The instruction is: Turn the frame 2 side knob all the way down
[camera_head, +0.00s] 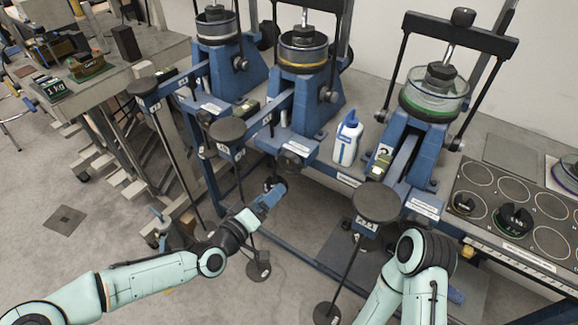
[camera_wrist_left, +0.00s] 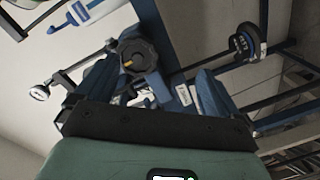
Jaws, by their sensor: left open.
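My left gripper (camera_head: 272,193) is below the front edge of the middle blue lever frame (camera_head: 305,112). In the left wrist view its two blue fingers stand apart, with empty space between them (camera_wrist_left: 152,85). A black round knob with a yellow mark (camera_wrist_left: 137,55) lies ahead of the gap, apart from the fingers. It looks like the dark knob (camera_head: 291,160) at the front of the middle frame in the head view. I cannot read which frame is numbered 2. My right arm shows at the lower right; its gripper is not seen.
A white bottle with a blue cap (camera_head: 347,138) stands right of the middle frame. Round black lever pads (camera_head: 228,130) and (camera_head: 376,202) flank my left gripper. A bench with round plates (camera_head: 505,205) is at the right.

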